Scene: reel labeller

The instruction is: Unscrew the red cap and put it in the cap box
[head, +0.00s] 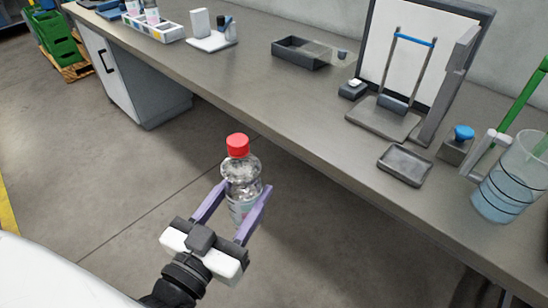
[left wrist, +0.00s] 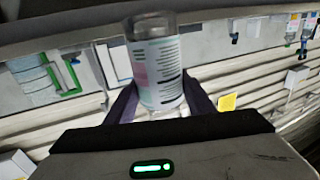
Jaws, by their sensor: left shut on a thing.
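A clear bottle (head: 242,181) with a red cap (head: 237,145) stands roughly upright in the air in front of the bench. My left gripper (head: 237,199) is shut on the bottle's lower body, with one purple finger on each side. The cap is on the bottle's neck and nothing touches it. In the left wrist view the bottle's printed label (left wrist: 158,72) shows between the fingers (left wrist: 160,100); the red cap is not visible there. A dark open-topped box (head: 301,53) sits on the bench towards the back; I cannot tell whether it is the cap box. My right gripper is not in view.
The grey bench (head: 235,75) runs across the view. On it are a framed stand (head: 385,118), a shallow grey tray (head: 405,165), a beaker of bluish liquid (head: 507,185) and a white rack (head: 153,27). The front middle of the bench is clear.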

